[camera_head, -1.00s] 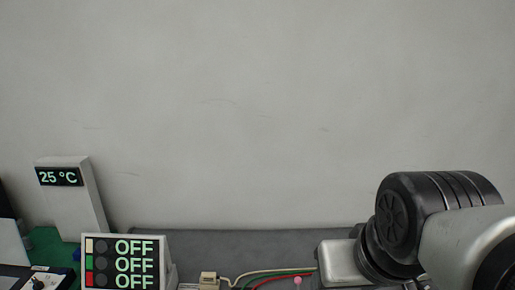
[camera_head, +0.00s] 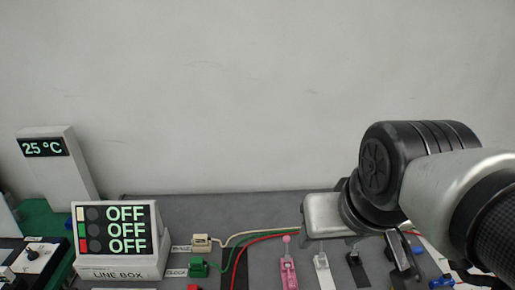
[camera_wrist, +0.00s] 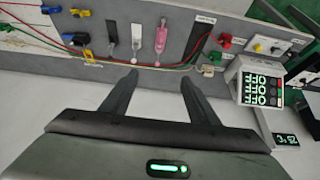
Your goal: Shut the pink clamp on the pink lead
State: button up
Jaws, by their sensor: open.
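The pink clamp (camera_head: 289,272) stands on the grey panel in the head view, with a round pink knob at its far end. In the wrist view the pink clamp (camera_wrist: 161,40) is at the upper middle, its lever seemingly raised. I cannot make out a separate pink lead; cream, green and red wires pass by the knob. My gripper (camera_wrist: 158,78) is open and empty, its fingertips apart from the clamp and below it in the picture. In the head view my gripper (camera_head: 402,258) is right of the clamp, partly hidden by my arm.
A white clamp (camera_head: 323,271) and a black clamp (camera_head: 355,269) stand right of the pink one. Cream (camera_head: 201,242) and green (camera_head: 198,267) connectors sit to the left. The line box (camera_head: 120,243) reads OFF on all rows. A 25 °C display (camera_head: 43,147) stands behind it.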

jog(key=shift+w, duration=0.45)
jog(key=c, duration=0.7)
jog(key=w+n+b, duration=0.1)
jog(key=w, duration=0.2)
jog(key=w+n+g+b, duration=0.1)
jog(key=w, duration=0.2)
jog(key=w+a+f+n+b, duration=0.1)
jog(key=w, duration=0.2)
jog(key=shift+w+g+y, duration=0.3)
jog(key=shift+g+y, duration=0.1)
grip_shut()
jog(key=w+a+f+n+g+y+b, duration=0.1)
jog(key=w+f+n+b, duration=0.4)
jog(key=w+f, duration=1.9)
jog(key=n+g+y, duration=0.1)
jog(key=n+g, duration=0.1)
jog(key=shift+n+g, duration=0.4)
jog(key=shift+w, duration=0.1)
